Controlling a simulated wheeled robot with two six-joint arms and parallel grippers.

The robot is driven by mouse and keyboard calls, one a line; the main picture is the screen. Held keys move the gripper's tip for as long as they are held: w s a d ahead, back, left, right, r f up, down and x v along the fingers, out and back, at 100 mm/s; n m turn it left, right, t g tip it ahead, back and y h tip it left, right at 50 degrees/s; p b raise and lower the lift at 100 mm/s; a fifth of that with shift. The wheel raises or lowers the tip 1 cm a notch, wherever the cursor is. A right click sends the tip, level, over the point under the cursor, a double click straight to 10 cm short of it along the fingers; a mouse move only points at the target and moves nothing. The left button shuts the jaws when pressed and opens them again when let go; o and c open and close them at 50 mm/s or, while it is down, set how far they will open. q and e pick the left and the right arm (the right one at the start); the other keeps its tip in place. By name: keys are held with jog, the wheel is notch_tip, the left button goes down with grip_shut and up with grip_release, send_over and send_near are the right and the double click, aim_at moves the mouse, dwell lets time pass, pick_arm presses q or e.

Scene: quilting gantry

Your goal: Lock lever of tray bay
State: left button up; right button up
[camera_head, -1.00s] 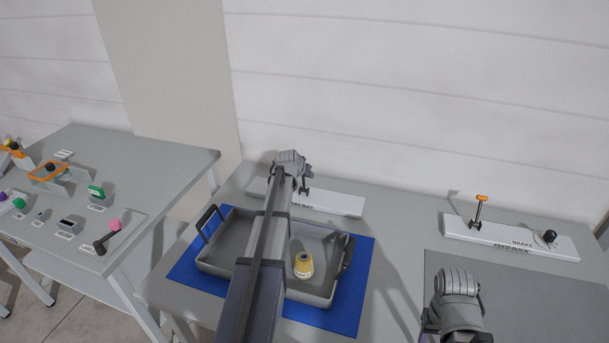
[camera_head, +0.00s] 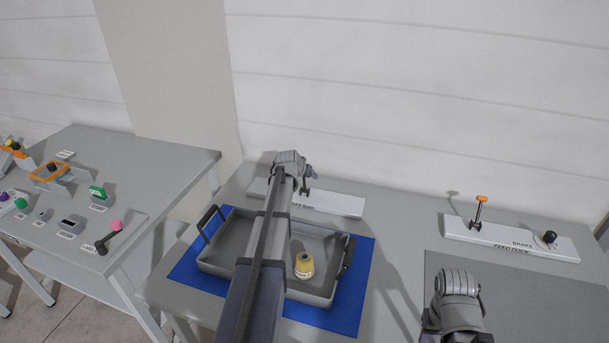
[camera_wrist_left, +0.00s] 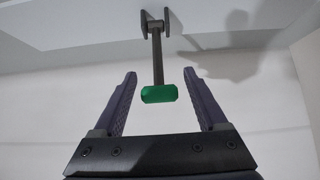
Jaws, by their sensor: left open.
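In the left wrist view a lever with a dark shaft (camera_wrist_left: 157,58) and a green handle (camera_wrist_left: 158,94) comes from dark brackets on a white base (camera_wrist_left: 90,25). My left gripper (camera_wrist_left: 158,88) is open, with one finger on each side of the green handle and a gap on both sides. In the head view my left arm reaches over the tray to the white tray bay plate (camera_head: 335,202), and the gripper (camera_head: 307,178) is at its back edge. My right gripper's jaws do not show.
A grey tray (camera_head: 225,262) with a yellow spool (camera_head: 304,266) stands on a blue mat (camera_head: 340,318) under my left arm. A feed dock plate (camera_head: 510,238) with an orange-topped lever (camera_head: 480,208) and a black knob (camera_head: 549,237) is at right. A second table (camera_head: 160,155) stands at left.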

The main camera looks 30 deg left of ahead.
pick_arm(q)
jog(key=p+v, duration=0.5)
jog(key=v, duration=0.2)
jog(key=shift+s+r, duration=0.25)
jog(key=shift+w+r+p, duration=0.1)
jog(key=shift+r+p, duration=0.15)
jog(key=shift+p, duration=0.2)
jog(key=shift+c, duration=0.9)
jog(key=w+r+p, duration=0.1)
jog(key=p, duration=0.1)
jog(key=w+r+g+p, duration=0.1)
jog(key=r+p, duration=0.1)
jog(key=p, duration=0.1)
jog(key=w+r+g+p, duration=0.1)
jog(key=r+p, duration=0.1)
jog(key=p, duration=0.1)
jog(key=shift+w+a+r+h, duration=0.2)
jog(key=shift+a+h, duration=0.1)
jog(key=shift+a, duration=0.1)
jog(key=c, duration=0.7)
jog(key=shift+r, duration=0.1)
jog(key=shift+c, duration=1)
jog(key=shift+g, duration=0.3)
grip_shut()
jog(key=shift+f, duration=0.25)
